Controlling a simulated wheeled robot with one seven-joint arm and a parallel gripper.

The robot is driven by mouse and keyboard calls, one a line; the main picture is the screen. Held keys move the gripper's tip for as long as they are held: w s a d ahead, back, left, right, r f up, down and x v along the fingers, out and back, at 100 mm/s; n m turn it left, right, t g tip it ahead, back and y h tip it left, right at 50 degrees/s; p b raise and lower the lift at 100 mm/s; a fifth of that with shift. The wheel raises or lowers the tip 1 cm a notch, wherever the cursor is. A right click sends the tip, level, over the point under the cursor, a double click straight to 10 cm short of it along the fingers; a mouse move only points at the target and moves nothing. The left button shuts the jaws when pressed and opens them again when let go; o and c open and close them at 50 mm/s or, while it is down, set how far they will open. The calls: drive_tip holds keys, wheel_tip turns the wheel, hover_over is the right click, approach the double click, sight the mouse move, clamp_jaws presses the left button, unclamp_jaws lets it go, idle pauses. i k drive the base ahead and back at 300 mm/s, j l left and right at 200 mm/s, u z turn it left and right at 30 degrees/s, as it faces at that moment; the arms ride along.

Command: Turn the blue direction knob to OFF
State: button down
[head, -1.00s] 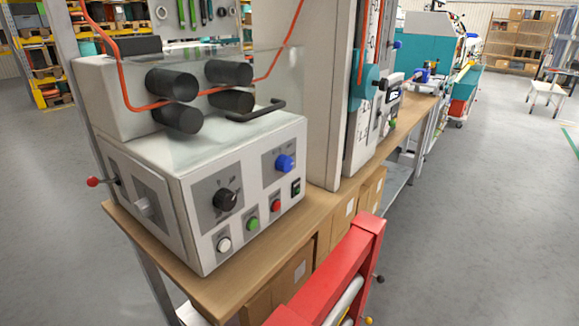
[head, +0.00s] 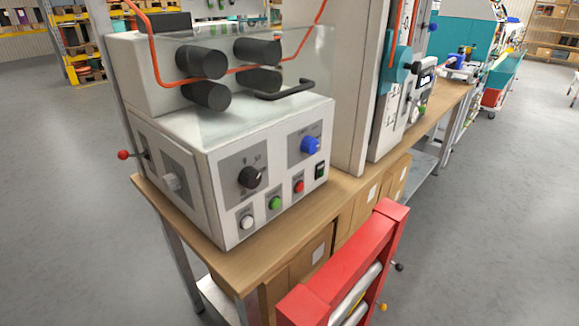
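The blue direction knob (head: 310,145) sits on a grey plate at the upper right of the front panel of a white control box (head: 222,205). The lettering around the knob is too small to read, so I cannot tell its setting. A larger black knob (head: 250,177) is to its lower left. Below are a white button (head: 247,222), a green button (head: 274,203), a red button (head: 298,187) and a dark rocker switch (head: 320,170). My gripper is not in view.
The box stands on a wooden bench (head: 262,255). Black rollers (head: 202,61) with an orange cable (head: 235,71) sit on top, behind a clear guard. A red frame (head: 345,265) stands close in front of the bench. Grey floor (head: 480,220) is open on the right.

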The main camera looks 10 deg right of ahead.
sight(309, 145)
drive_tip(key=i+l, duration=0.15)
drive_tip(key=l, duration=0.2)
drive_tip(key=i+l+u, duration=0.1)
drive_tip(key=l, duration=0.25)
drive_tip(key=i+l, duration=0.25)
drive_tip(key=l, duration=0.15)
drive_tip(key=i+l+u, duration=0.1)
drive_tip(key=l, duration=0.25)
